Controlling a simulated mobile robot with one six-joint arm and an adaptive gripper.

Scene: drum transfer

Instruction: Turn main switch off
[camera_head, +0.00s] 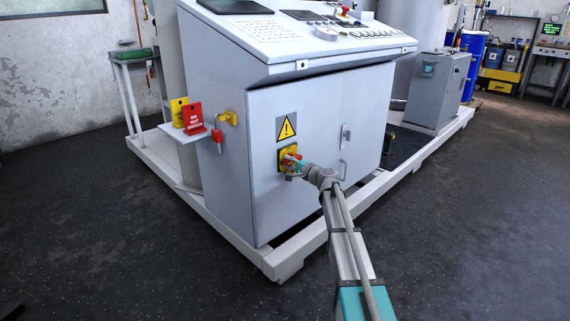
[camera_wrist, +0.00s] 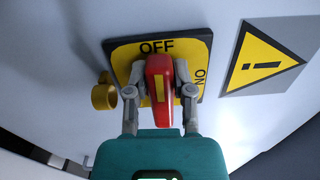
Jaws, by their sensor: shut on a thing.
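The main switch is a red handle (camera_wrist: 159,80) with a yellow stripe, on a yellow plate (camera_wrist: 123,54) marked OFF and ON. In the wrist view the handle is in line with the OFF mark; the ON mark is to its right. My gripper (camera_wrist: 159,72) is shut on the handle, one finger on each side. In the head view my gripper (camera_head: 294,168) reaches the switch plate (camera_head: 286,153) on the front of the grey cabinet (camera_head: 310,120). The handle is small and partly hidden by the gripper there.
A yellow warning sign (camera_head: 287,126) is above the switch. A red tag (camera_head: 193,117) and yellow tag (camera_head: 178,112) stand on a side shelf near a red padlock (camera_head: 216,135). A yellow ring (camera_wrist: 103,95) is beside the plate. A white base frame (camera_head: 290,262) edges the floor; open floor surrounds it.

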